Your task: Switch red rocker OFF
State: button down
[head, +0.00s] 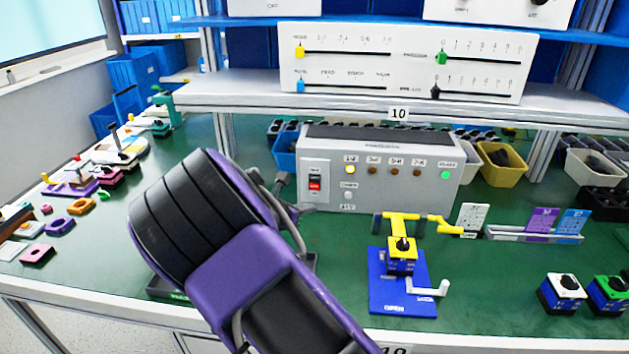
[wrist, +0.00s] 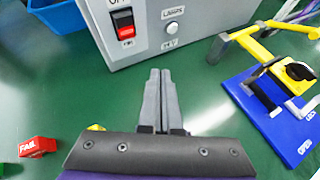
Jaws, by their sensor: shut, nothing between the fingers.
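The red rocker (head: 314,184) is on a white plate at the left of the grey control box (head: 388,186). Its upper part looks dark and its lower part red. In the wrist view the red rocker (wrist: 124,24) is near the top, left of centre. My gripper (wrist: 160,75) is shut and empty, its fingers together and pointing at the box's lower front. The fingertips are below and right of the rocker in that picture, apart from it. In the head view my arm covers the bench left of the box, and the fingertips are hard to make out.
A round white button (wrist: 172,28) sits right of the rocker. A blue base with a yellow valve (head: 402,280) stands right of my gripper. A red FAIL block (wrist: 38,147) lies at lower left in the wrist view.

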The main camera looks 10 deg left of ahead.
jog(key=p, duration=0.2)
send_near(319, 184)
jog(key=x, duration=0.5)
jog(key=shift+s+d+f, duration=0.15)
jog(key=shift+s+f, duration=0.15)
jog(key=shift+w+p, duration=0.1)
jog(key=shift+p, duration=0.2)
dwell(1.2)
jog(key=shift+w, duration=0.3)
jog(key=shift+w+r, duration=0.1)
jog(key=shift+w, duration=0.2)
dwell(0.6)
jog(key=shift+s, duration=0.15)
jog(key=shift+s, duration=0.6)
jog(key=shift+s+f+b, duration=0.25)
jog(key=shift+s+b, duration=0.15)
jog(key=shift+s, duration=0.85)
jog(key=shift+s+f+b, duration=0.2)
jog(key=shift+s+b, duration=0.2)
jog(key=shift+s, duration=0.8)
